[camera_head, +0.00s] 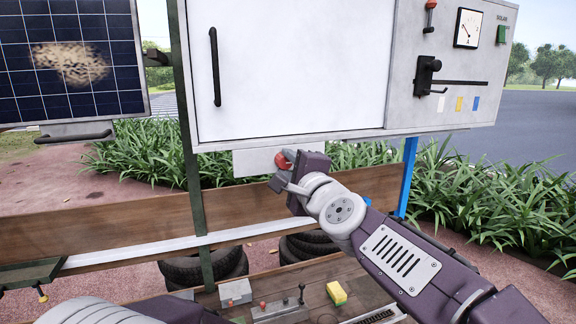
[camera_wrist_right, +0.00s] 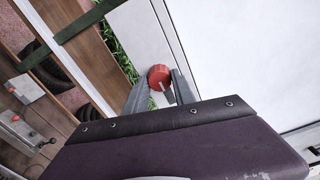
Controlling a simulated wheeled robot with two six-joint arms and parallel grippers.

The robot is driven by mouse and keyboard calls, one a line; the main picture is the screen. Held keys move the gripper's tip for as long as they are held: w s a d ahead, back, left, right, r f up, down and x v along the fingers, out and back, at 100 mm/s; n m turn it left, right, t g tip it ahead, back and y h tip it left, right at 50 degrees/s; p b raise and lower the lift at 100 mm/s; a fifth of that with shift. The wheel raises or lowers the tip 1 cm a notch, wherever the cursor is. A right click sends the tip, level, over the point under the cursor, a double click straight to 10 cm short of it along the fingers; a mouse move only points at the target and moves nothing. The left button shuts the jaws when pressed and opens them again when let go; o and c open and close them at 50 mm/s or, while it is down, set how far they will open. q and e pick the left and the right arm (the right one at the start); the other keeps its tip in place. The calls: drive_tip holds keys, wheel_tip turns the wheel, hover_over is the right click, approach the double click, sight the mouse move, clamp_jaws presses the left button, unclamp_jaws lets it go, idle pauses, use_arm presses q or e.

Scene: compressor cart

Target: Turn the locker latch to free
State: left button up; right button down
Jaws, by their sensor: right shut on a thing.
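The latch is a round red knob (camera_head: 283,160) on a pale plate (camera_head: 250,163) below the white locker door (camera_head: 290,65). In the right wrist view the red knob (camera_wrist_right: 158,74) has a short white mark on its face. My right gripper (camera_head: 281,172) is at the knob. In the wrist view its two fingers (camera_wrist_right: 158,92) lie on either side of the knob and are shut on it. The gripper and wrist hide part of the plate. My left gripper is not in view.
A black door handle (camera_head: 215,67) is on the locker's left. A panel with a gauge (camera_head: 467,28) and a black lever (camera_head: 427,76) is at right. A solar panel (camera_head: 70,60) stands at left. Below, a shelf holds a yellow sponge-like block (camera_head: 336,293) and small control boxes (camera_head: 235,292).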

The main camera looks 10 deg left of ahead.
drive_tip(key=c, duration=1)
unclamp_jaws()
drive_tip(key=shift+f, duration=0.15)
drive_tip(key=shift+c, duration=0.2)
drive_tip(key=shift+s+d, duration=0.1)
drive_tip(key=v, duration=0.9)
drive_tip(key=shift+b, duration=0.45)
